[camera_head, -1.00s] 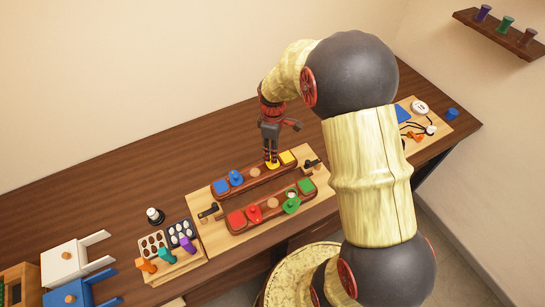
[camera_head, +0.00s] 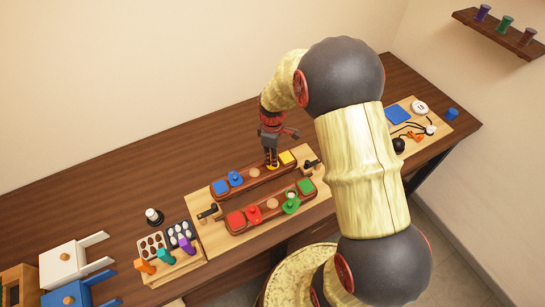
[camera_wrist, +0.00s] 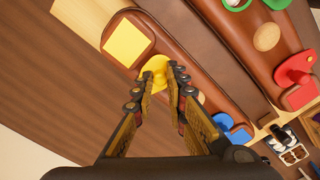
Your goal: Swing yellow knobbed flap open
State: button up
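The yellow flap (camera_wrist: 156,68) lies on the far rail, beside a yellow square (camera_wrist: 128,42). In the head view the yellow square (camera_head: 287,158) is just right of my gripper (camera_head: 271,160), and a bit of yellow flap shows at its fingertips. My gripper (camera_wrist: 161,72) points down at the flap in the wrist view. Its two fingers are a narrow gap apart, with yellow showing between and beside the tips. The knob is mostly hidden by the fingers, so I cannot tell whether they press on it. No open pocket shows under the yellow flap.
On the same rail are a blue square (camera_head: 221,187) and blue knobbed flap (camera_head: 235,178). The near rail has a red flap (camera_head: 254,214) and a green flap (camera_head: 291,205) swung aside from a pale spot. Black clamps (camera_head: 208,211) stand at the board's ends.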

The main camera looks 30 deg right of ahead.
grip_shut()
jog(key=shift+a+m, duration=0.1)
jog(key=shift+m, duration=0.2)
jog(key=m, duration=0.2)
jog(key=a+m+p, duration=0.1)
jog(key=m, duration=0.1)
jog(key=shift+w+a, duration=0.1)
jog(key=shift+w, duration=0.05)
jog(key=m, duration=0.2)
jog(key=a+m, duration=0.1)
jog(key=m, duration=0.1)
jog(key=w+m+p, duration=0.1)
jog(key=m, duration=0.1)
jog(key=shift+w+a+m, duration=0.1)
jog(key=shift+a+m, duration=0.1)
jog(key=shift+m, duration=0.2)
jog(key=m, duration=0.2)
jog(key=w+m, duration=0.1)
jog(key=m, duration=0.1)
jog(key=shift+w+a+m, duration=0.15)
jog(key=shift+a+m, duration=0.05)
jog(key=shift+m, duration=0.1)
jog(key=shift+w+m+p, duration=0.15)
jog(key=shift+w+m, duration=0.2)
jog(key=shift+m, duration=0.9)
jog(key=shift+w+m+p, duration=0.15)
jog(key=shift+w+m, duration=0.2)
jog(key=shift+m, duration=0.9)
jog(key=o, duration=0.5)
grip_release()
